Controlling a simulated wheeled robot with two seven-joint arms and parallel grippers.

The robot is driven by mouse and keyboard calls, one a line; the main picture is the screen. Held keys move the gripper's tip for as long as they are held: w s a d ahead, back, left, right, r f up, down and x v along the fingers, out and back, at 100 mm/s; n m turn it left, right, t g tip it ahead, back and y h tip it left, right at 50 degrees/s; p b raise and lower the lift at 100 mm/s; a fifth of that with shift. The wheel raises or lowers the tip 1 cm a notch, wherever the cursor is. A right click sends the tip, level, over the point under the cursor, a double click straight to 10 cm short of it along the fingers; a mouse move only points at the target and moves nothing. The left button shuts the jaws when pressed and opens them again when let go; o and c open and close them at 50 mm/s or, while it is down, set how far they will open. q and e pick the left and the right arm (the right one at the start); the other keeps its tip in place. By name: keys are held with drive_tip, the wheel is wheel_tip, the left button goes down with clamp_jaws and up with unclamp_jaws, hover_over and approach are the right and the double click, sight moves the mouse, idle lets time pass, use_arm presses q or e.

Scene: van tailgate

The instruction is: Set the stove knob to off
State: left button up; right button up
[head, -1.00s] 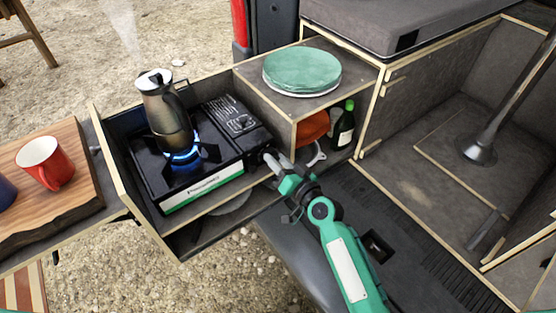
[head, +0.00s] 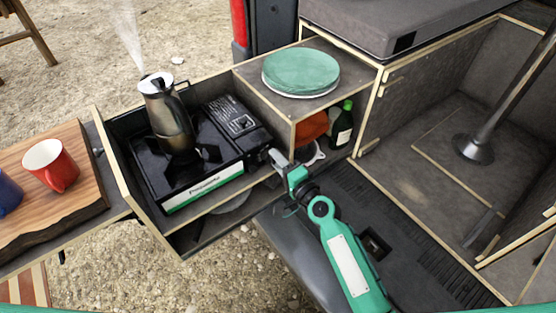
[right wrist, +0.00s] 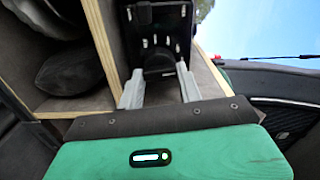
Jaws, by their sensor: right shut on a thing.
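The camping stove (head: 215,185) sits in the pulled-out wooden drawer, with a steaming metal coffee pot (head: 168,118) upright on its burner. No flame shows under the pot. My right gripper (head: 273,156) is at the right end of the stove, shut on the stove knob, which its fingers hide in the head view. My left gripper is not in view.
A red mug (head: 50,165) and part of a blue mug (head: 8,193) stand on a wooden board at the left. Green plates (head: 301,70) lie on the shelf right of the stove. A dark green bottle (head: 342,125) stands below it, near my right gripper.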

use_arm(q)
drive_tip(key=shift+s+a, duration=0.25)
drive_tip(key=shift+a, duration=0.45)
use_arm(e)
drive_tip(key=shift+m, duration=0.8)
drive_tip(key=o, duration=0.8)
drive_tip(key=shift+o, duration=0.9)
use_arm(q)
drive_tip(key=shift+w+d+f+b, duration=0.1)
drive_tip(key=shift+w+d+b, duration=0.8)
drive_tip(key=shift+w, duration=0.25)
use_arm(e)
drive_tip(key=v, duration=1.3)
drive_tip(key=shift+s+d, duration=0.3)
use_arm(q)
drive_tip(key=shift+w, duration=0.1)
